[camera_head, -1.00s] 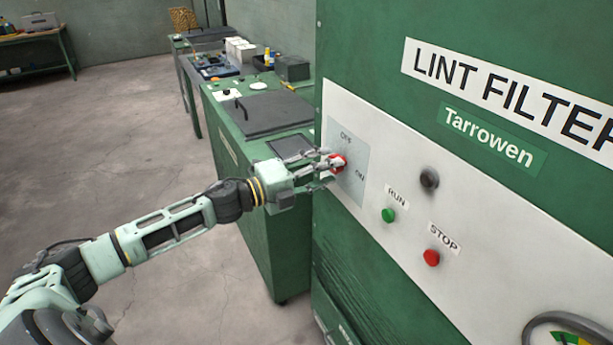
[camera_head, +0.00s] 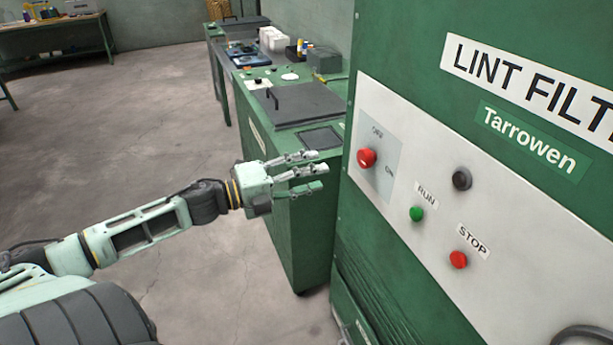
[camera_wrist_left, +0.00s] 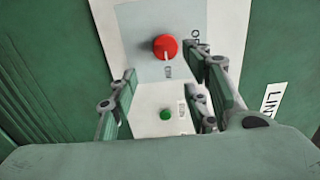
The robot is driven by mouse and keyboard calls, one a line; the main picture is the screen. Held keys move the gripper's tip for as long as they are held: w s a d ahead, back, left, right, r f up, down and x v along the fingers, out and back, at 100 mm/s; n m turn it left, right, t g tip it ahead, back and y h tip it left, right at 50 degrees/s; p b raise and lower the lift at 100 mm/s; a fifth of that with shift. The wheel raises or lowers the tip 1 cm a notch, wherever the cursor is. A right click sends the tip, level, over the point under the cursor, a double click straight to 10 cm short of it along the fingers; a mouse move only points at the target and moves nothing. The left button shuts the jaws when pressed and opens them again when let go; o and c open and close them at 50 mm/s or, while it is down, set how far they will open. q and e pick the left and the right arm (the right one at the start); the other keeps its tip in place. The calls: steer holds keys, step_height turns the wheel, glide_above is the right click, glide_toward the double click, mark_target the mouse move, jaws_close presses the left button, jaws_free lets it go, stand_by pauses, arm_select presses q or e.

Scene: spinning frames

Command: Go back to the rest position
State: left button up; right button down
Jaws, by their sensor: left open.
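My left gripper (camera_head: 308,173) is open and empty in the head view, a little left of the green lint filter cabinet (camera_head: 425,50). It stands apart from the red rotary knob (camera_head: 366,158) on the cabinet's light panel. The knob has OFF and ON labels beside it. In the left wrist view the knob (camera_wrist_left: 165,47) shows ahead, beyond and between the open fingers, with nothing in the grip. My right gripper is not in view.
The panel also has a black knob (camera_head: 461,179), a green RUN button (camera_head: 416,214) and a red STOP button (camera_head: 458,260). A green bench (camera_head: 290,235) with several items stands behind my gripper. The concrete floor (camera_head: 150,120) at the left is clear.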

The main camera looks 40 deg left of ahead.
arm_select(q)
steer(key=shift+s+a, duration=0.2)
steer(key=shift+s, duration=0.1)
stand_by(0.4)
